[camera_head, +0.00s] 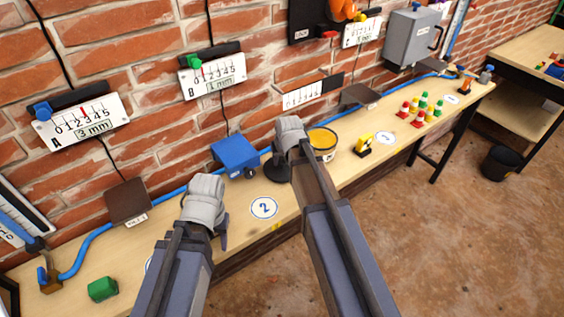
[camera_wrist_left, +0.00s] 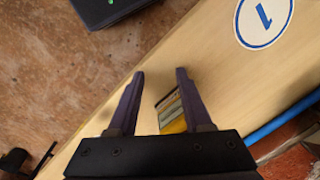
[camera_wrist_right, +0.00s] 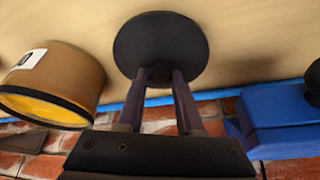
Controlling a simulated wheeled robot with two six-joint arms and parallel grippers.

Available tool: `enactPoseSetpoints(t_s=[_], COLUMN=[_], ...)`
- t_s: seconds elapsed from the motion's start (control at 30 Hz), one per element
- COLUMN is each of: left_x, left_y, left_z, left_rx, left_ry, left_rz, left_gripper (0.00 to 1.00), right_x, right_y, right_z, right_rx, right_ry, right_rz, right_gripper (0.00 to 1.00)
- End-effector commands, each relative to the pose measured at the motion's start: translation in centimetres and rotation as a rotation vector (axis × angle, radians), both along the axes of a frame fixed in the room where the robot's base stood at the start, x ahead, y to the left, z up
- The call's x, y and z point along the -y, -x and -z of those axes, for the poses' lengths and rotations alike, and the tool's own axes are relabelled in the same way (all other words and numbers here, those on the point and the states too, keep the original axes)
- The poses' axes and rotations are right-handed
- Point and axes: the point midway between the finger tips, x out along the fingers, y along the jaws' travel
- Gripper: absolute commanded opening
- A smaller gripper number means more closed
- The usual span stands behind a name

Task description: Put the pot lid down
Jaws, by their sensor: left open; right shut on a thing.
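The pot lid (camera_wrist_right: 160,45) is a dark round disc in the right wrist view. My right gripper (camera_wrist_right: 159,78) is shut on it, with its fingers at the disc's near side. In the head view the dark lid (camera_head: 277,169) shows partly behind my right arm, low over the bench; I cannot tell whether it touches the top. The tan pot (camera_wrist_right: 75,80) with yellow contents stands beside it; it also shows in the head view (camera_head: 323,153). My left gripper (camera_wrist_left: 155,98) is open and empty above the bench near the round label 1.
The long wooden bench (camera_head: 240,216) runs along the brick wall. A blue box (camera_head: 235,154) stands left of the lid. Label 2 (camera_head: 264,207) lies on clear bench in front. A yellow item (camera_head: 363,145) and small coloured cones (camera_head: 417,119) stand right; a green block (camera_head: 102,289) lies left.

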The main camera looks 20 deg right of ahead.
Motion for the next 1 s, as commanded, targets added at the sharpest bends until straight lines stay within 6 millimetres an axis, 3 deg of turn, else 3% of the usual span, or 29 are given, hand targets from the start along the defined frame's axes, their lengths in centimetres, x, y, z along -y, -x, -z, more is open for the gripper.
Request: enactPoseSetpoints(t_s=[0.13,0.17,0.4,0.77,1.0], left_x=[0.0,0.0,0.0,0.0,0.0], left_y=[0.0,0.0,0.0,0.0,0.0], left_z=[0.5,0.4,0.3,0.0,-1.7], left_rx=[0.0,0.0,0.0,0.0,0.0], left_ry=[0.0,0.0,0.0,0.0,0.0], left_rz=[0.0,0.0,0.0,0.0,0.0], left_gripper=[0.5,0.5,0.5,0.5,0.5], right_x=[0.0,0.0,0.0,0.0,0.0], right_y=[0.0,0.0,0.0,0.0,0.6], right_z=[0.5,0.3,0.3,0.0,-1.7], right_rx=[0.0,0.0,0.0,0.0,0.0], right_ry=[0.0,0.0,0.0,0.0,0.0], right_rz=[0.0,0.0,0.0,0.0,0.0], right_gripper=[0.0,0.38,0.65,0.66,0.66])
